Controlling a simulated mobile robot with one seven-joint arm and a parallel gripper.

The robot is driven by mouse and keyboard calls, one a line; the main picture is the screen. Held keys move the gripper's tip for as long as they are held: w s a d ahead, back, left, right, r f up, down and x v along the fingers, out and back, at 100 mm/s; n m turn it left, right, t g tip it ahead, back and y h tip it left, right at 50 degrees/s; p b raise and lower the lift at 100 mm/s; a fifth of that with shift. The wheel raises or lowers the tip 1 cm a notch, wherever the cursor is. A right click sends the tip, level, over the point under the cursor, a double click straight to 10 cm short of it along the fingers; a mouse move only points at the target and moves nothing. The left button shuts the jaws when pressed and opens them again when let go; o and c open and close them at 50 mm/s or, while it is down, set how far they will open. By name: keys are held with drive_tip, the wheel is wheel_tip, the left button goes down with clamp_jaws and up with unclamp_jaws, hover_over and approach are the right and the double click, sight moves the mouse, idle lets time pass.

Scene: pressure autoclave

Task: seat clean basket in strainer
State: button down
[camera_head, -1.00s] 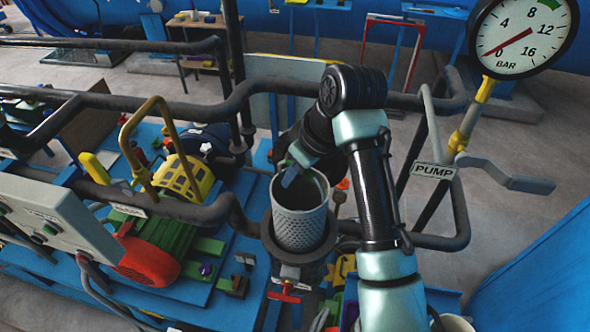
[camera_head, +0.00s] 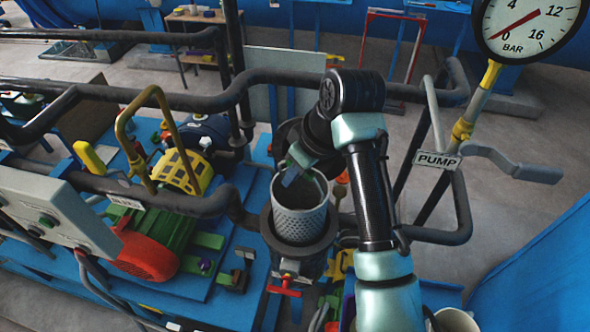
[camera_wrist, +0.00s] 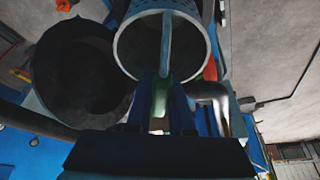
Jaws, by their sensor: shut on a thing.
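The grey perforated basket (camera_head: 300,222) hangs upright by its handle from my gripper (camera_head: 291,177). My gripper is shut on the handle. In the head view the basket's lower end overlaps the dark round rim of the strainer (camera_head: 268,228); I cannot tell how far down inside it is. In the wrist view the basket (camera_wrist: 130,48) shows its open top, with the handle (camera_wrist: 167,45) running down between the fingers (camera_wrist: 163,95). The basket's underside is hidden.
A dark round hollow part (camera_wrist: 75,70) lies left of the basket in the wrist view. A red-handled valve (camera_head: 284,289) is below the strainer. Dark pipes (camera_head: 200,205) run close on both sides. A pressure gauge (camera_head: 530,22) and PUMP sign (camera_head: 437,161) stand to the right.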

drive_tip(key=shift+f+b, duration=4.3)
drive_tip(key=shift+f, duration=3.45)
drive_tip(key=c, duration=0.7)
unclamp_jaws()
drive_tip(key=v, duration=1.3)
drive_tip(key=shift+b, duration=0.3)
